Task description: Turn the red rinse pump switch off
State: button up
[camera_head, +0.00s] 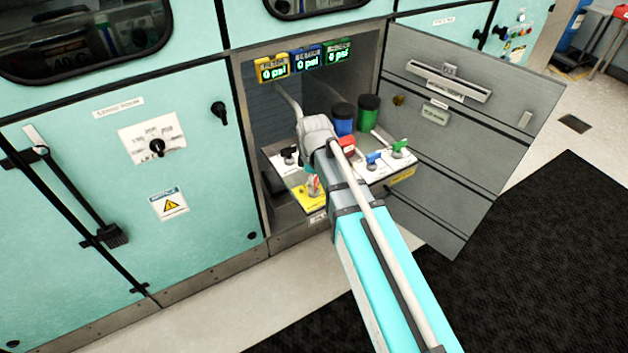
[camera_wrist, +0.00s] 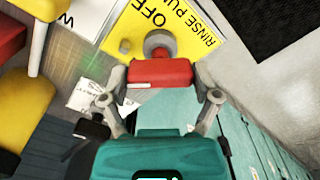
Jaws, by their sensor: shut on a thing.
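The red rinse pump switch (camera_wrist: 160,73) sits on a yellow plate (camera_wrist: 205,22) in the wrist view. The plate's lettering shows "OFF" and part of "RINSE PU". My gripper (camera_wrist: 162,88) has one finger at each side of the red handle and is shut on it. The handle lies crosswise in the wrist view, with its grey round hub beyond it. In the camera_head view the red switch (camera_head: 313,184) shows small at the front of the pull-out panel, and my wrist partly covers this area. The yellow plate (camera_head: 308,199) shows around it.
A black switch (camera_head: 288,157), a blue switch (camera_head: 373,158) and a green switch (camera_head: 399,148) share the panel. Blue (camera_head: 343,118) and green (camera_head: 368,112) containers stand behind. Three gauges (camera_head: 303,64) read 0 psi. The open cabinet door (camera_head: 465,130) stands to the right.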

jog(key=shift+m, duration=0.4)
jog(key=m, duration=0.8)
dwell(0.5)
jog(key=o, duration=1)
jog(key=shift+c, duration=0.2)
jog(key=shift+n, duration=0.3)
